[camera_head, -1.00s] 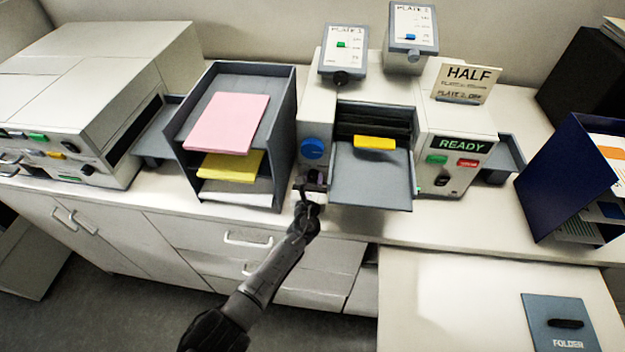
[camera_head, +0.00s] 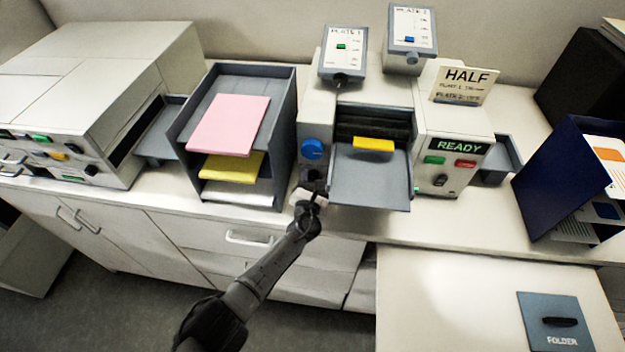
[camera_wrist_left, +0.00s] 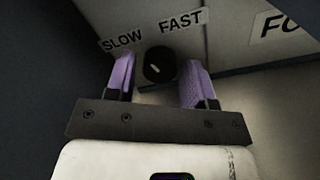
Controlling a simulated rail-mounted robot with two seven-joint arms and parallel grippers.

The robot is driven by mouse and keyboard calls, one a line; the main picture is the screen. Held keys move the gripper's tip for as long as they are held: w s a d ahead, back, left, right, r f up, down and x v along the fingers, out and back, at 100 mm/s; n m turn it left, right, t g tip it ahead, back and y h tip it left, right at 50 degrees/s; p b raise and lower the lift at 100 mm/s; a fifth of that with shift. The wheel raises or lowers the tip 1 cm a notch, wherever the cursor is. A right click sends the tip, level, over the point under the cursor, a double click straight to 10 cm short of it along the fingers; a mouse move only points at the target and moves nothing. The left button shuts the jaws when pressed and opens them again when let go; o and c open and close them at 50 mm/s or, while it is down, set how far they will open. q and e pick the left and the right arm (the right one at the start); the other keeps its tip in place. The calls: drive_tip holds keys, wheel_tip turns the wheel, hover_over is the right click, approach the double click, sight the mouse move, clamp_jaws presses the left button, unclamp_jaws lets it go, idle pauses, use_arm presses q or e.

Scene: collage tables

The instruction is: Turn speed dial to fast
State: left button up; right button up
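The speed dial (camera_wrist_left: 159,65) is a small round black knob with a pale mark, seen in the left wrist view. The label SLOW (camera_wrist_left: 122,40) is to its left and FAST (camera_wrist_left: 181,21) above to its right. The mark's exact setting is hard to tell. My left gripper (camera_wrist_left: 160,80) is open, with one purple finger on each side of the dial and gaps showing between. In the head view my left gripper (camera_head: 312,187) is at the machine's lower front, below the blue knob (camera_head: 312,149), and hides most of the dial. My right gripper is not in view.
The machine's grey tray (camera_head: 368,185) with a yellow piece juts out just right of my gripper. A paper rack (camera_head: 286,150) stands to the left. A READY panel (camera_head: 460,147) with green and red buttons is to the right. Another partly cropped label (camera_wrist_left: 285,28) is in the wrist view.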

use_arm(q)
drive_tip(key=shift+o, duration=0.7)
drive_tip(key=shift+s+r+p, duration=0.15)
drive_tip(key=shift+s+p, duration=0.3)
drive_tip(key=s+p, duration=0.1)
drive_tip(key=s, duration=0.3)
drive_tip(key=s+a+p, duration=0.1)
drive_tip(key=s, duration=0.2)
drive_tip(key=s+p, duration=0.2)
drive_tip(key=s, duration=0.2)
drive_tip(key=shift+s+a, duration=0.3)
drive_tip(key=shift+a, duration=0.1)
drive_tip(key=shift+s+a, duration=0.1)
drive_tip(key=shift+s, duration=0.45)
